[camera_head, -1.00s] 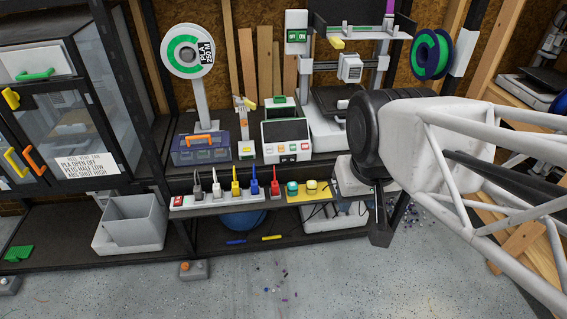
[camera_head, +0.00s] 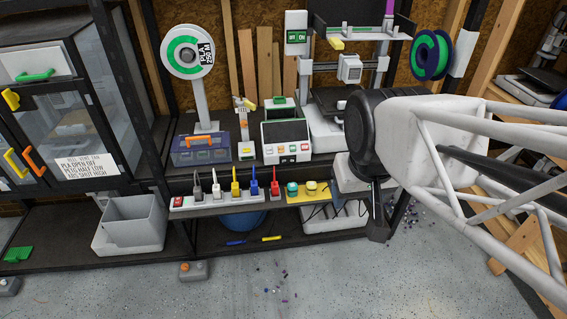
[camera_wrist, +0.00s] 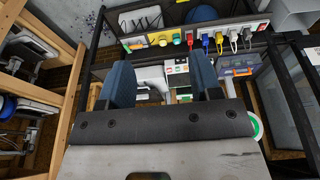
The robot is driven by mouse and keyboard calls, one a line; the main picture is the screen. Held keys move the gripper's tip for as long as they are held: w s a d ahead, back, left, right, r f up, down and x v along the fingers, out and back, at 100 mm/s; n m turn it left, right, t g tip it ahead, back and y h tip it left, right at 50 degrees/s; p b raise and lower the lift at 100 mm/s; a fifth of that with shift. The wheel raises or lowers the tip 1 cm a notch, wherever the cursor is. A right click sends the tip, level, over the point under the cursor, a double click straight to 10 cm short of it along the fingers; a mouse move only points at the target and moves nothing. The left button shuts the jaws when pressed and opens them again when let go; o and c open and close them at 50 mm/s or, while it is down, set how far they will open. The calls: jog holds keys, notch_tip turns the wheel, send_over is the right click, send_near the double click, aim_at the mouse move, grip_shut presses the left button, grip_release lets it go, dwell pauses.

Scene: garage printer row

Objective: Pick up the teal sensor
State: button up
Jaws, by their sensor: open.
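The teal sensor (camera_head: 292,188) is a small round-topped piece on a yellow plate (camera_head: 307,198) at the right end of the lower shelf's front edge. A yellow round piece (camera_head: 312,187) sits just right of it. In the wrist view, the teal sensor (camera_wrist: 177,42) shows small and far off, beyond the fingertips. My gripper (camera_head: 377,228) hangs to the right of the sensor, well apart from it, pointing down in the head view. In the wrist view my gripper (camera_wrist: 162,75) has its two blue fingers spread, with nothing between them.
A power strip with several coloured plugs (camera_head: 230,199) runs left of the yellow plate. A label machine (camera_head: 286,138) and a 3D printer (camera_head: 326,120) stand on the bench above. Wooden shelving (camera_head: 520,245) is at the right. The floor in front is mostly clear.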

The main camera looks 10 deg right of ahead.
jog(key=w+d+f+n+t, duration=0.1)
jog(key=w+f+t, duration=0.15)
jog(key=w, duration=0.75)
jog(key=w+d+f+t, duration=0.15)
jog(key=w+f, duration=0.25)
jog(key=w, duration=0.6)
jog(key=n+t+y, duration=0.4)
jog(key=t, duration=0.3)
send_over(295, 190)
jog(key=s+d, duration=0.2)
jog(key=d, duration=0.2)
notch_tip(295, 190, down, 27)
jog(key=f+y, duration=0.1)
jog(key=f, duration=0.3)
jog(key=s+a+f+t+y, duration=0.1)
jog(key=f, duration=0.3)
jog(key=s+f+t+y, duration=0.1)
jog(key=f+y, duration=0.1)
jog(key=f, duration=0.3)
jog(key=shift+s+a+n, duration=0.2)
jog(key=shift+a+n, duration=0.05)
jog(key=shift+n, duration=0.05)
jog(key=shift+s+f, duration=0.35)
jog(key=shift+f, duration=0.35)
jog(key=shift+x, duration=1.25)
jog(key=shift+w, duration=0.1)
